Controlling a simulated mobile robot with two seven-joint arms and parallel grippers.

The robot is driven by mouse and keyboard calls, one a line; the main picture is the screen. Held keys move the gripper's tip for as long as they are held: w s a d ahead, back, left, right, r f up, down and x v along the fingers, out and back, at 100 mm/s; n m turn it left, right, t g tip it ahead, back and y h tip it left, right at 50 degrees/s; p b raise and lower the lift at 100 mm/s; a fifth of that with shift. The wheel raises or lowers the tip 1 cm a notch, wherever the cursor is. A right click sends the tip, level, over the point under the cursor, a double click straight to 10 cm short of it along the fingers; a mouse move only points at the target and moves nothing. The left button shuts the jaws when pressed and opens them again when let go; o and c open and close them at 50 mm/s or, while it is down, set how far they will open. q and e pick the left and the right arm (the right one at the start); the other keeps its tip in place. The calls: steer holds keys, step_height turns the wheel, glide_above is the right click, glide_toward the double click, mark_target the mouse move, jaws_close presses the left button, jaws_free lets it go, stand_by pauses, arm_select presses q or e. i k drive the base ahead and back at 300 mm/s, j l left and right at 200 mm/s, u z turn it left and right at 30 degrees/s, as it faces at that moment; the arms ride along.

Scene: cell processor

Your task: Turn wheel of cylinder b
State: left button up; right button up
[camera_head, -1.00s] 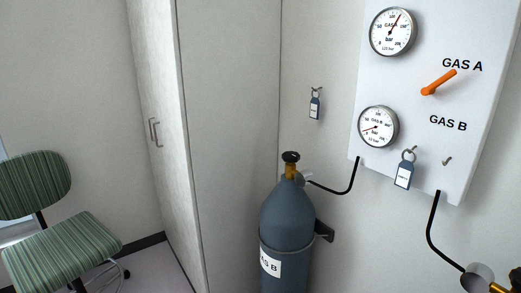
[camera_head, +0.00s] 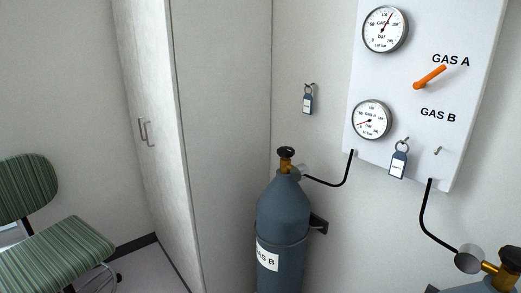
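Cylinder B is a blue-grey gas cylinder (camera_head: 284,215) with a white label ending in "S B". It stands upright against the wall in the lower middle of the head view. Its black wheel (camera_head: 286,152) sits on top of a brass valve (camera_head: 286,166). A black hose runs from the valve to the gas panel. Neither of my grippers shows in the view, and nothing touches the wheel.
A white panel (camera_head: 445,95) carries two gauges, an orange lever (camera_head: 430,77) and a key tag (camera_head: 398,162). A second cylinder (camera_head: 480,286) is partly visible at bottom right. A tall cabinet (camera_head: 220,110) and green chair (camera_head: 60,255) stand left. A tag (camera_head: 308,102) hangs on the wall.

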mark_target(285, 152)
steer(key=i+j, duration=0.2)
steer(key=j, duration=0.15)
steer(key=i+j+z, duration=0.15)
steer(key=j, duration=0.25)
steer(key=i+j, duration=0.2)
steer(key=j, duration=0.15)
steer(key=i+j+z, duration=0.1)
steer(key=j, duration=0.3)
steer(key=i, duration=0.05)
